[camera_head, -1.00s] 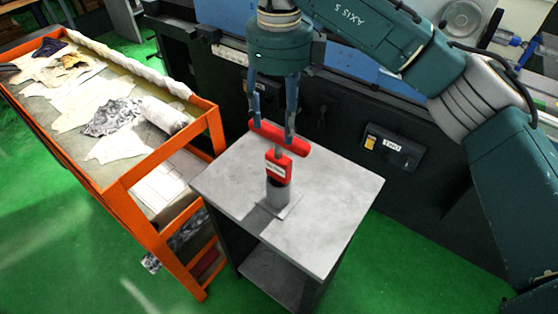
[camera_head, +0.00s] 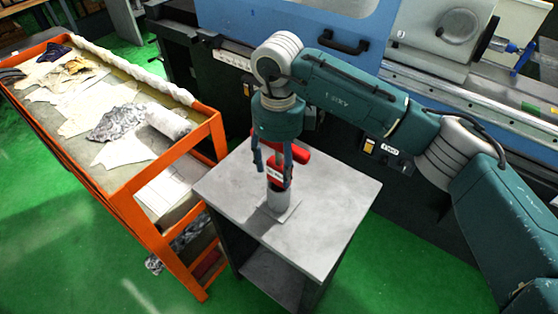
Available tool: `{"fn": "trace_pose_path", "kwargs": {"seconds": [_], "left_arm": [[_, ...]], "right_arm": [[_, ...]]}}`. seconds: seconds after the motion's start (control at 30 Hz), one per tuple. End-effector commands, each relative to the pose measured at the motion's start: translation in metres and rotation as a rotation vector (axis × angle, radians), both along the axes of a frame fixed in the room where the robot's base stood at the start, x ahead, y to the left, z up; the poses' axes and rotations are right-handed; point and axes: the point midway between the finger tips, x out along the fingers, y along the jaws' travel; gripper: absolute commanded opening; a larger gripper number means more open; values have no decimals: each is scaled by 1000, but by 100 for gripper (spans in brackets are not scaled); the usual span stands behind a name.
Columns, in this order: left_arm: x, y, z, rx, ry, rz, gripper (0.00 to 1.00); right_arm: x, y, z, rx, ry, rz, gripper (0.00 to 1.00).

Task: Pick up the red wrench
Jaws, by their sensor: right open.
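The red wrench (camera_head: 301,154) stands upright in a grey cylindrical holder (camera_head: 278,198) on a small grey table. It has a red crossbar at the top and a red block with a white label below. My right gripper (camera_head: 273,179) points down at it from above, fingers apart. One finger is left of the red block and the other overlaps its right side in this view. The gripper hides much of the crossbar, and I cannot tell whether the fingers touch the wrench. My left gripper is not in view.
The grey table (camera_head: 325,205) is otherwise bare. An orange-framed cart (camera_head: 140,190) with cloths and a white roll (camera_head: 168,122) stands close on the left. The grinding machine (camera_head: 345,95) is behind the table. Green floor is open in front.

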Motion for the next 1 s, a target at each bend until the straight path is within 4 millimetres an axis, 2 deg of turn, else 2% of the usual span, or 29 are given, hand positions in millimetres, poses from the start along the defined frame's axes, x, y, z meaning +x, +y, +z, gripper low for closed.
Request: {"fn": "trace_pose_path", "kwargs": {"seconds": [0.13, 0.33, 0.6, 1.0], "left_arm": [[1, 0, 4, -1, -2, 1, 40], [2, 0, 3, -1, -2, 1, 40], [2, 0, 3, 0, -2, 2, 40], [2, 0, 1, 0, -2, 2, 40]], "right_arm": [[0, 0, -9, 0, 0, 0, 55], [0, 0, -10, -1, -1, 0, 53], [0, 0, -9, 0, 0, 0, 0], [1, 0, -4, 1, -3, 0, 0]]}}
